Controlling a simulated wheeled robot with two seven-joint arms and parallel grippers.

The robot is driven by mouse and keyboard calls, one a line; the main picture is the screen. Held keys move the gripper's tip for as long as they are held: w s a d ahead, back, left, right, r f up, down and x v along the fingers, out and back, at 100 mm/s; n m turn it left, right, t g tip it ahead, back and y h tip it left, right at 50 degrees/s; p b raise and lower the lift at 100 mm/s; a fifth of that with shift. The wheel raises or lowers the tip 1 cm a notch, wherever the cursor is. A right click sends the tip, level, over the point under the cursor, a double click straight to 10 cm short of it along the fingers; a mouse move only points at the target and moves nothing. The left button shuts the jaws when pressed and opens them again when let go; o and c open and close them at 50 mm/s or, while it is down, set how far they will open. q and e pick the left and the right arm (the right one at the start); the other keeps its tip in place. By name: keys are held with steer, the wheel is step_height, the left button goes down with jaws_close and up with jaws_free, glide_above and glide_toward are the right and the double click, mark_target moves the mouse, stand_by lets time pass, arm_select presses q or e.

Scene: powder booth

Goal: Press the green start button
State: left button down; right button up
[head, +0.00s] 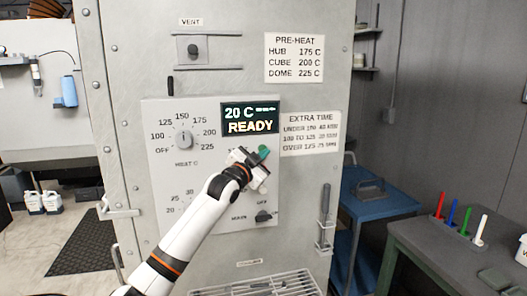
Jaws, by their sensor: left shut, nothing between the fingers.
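The green start button (264,151) is on the grey control panel (155,125), just below the display (250,118), which reads "20 C" and "READY". My left gripper (257,160) is shut and empty, right at the button's lower left in the head view, and covers part of it. I cannot tell whether the fingertips touch the button. My right gripper is not in view.
The panel also has a heat dial (184,139) and a main switch (263,216). A wire rack (262,285) juts out below. A blue table (375,203) and a green-grey bench (440,250) with coloured markers stand at right.

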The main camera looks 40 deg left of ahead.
arm_select(q)
steer(key=shift+a, duration=0.1)
stand_by(0.5)
steer(key=shift+w+a+p, duration=0.25)
steer(key=shift+p, duration=0.1)
steer(key=shift+w+a+r+p, duration=0.1)
steer(key=shift+w+a+p, duration=0.2)
steer(key=shift+a+p, duration=0.05)
stand_by(0.7)
steer(key=shift+s+d, duration=0.1)
steer(key=shift+d, duration=0.05)
steer(key=shift+s+d, duration=0.45)
steer(key=shift+d, duration=0.05)
stand_by(0.4)
steer(key=s+d, duration=0.3)
steer(key=shift+s+d, duration=0.15)
steer(key=shift+d, duration=0.25)
